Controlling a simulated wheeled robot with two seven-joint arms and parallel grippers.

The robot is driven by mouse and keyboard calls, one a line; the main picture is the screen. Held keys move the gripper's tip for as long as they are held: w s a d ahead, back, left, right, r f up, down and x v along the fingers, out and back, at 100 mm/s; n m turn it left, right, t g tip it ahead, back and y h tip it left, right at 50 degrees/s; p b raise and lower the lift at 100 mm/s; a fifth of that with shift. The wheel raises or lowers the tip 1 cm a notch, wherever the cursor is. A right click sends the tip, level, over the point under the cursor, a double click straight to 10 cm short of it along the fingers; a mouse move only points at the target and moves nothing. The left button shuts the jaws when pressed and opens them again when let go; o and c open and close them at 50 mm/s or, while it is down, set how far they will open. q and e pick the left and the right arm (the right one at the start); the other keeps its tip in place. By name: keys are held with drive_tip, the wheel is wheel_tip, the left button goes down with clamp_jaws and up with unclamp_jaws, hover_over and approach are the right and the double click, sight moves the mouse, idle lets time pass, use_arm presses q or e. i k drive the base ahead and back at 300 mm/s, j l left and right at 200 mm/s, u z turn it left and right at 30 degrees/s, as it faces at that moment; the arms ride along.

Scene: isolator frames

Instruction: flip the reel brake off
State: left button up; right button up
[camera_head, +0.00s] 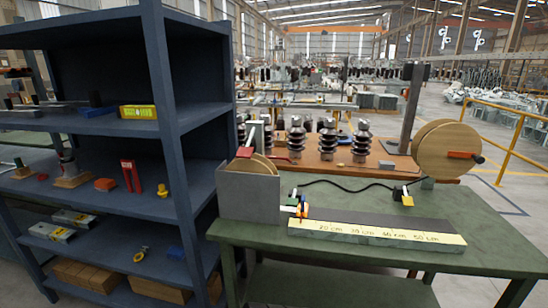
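A large wooden reel (442,152) stands upright at the right back of the green workbench. A short orange-red lever (462,155) with a dark end lies across its face, nearly level. A second, smaller wooden reel (262,164) sits partly hidden in a grey open box (249,197) at the bench's left end. A red part (245,152) shows at the top of that box. I cannot tell from this view which red part is the brake. Neither of my grippers is in view.
The green bench (478,217) holds a measuring strip (377,235) along its front, a black cable (345,187) and small coloured clips (299,207). Brown insulators (361,142) stand on an orange-brown table behind. A dark blue shelf rack (165,110) with tools stands at left.

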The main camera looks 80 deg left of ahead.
sight(245, 152)
drive_tip(key=u, duration=2.9)
drive_tip(key=i+j, duration=0.1)
drive_tip(key=j+u, duration=0.05)
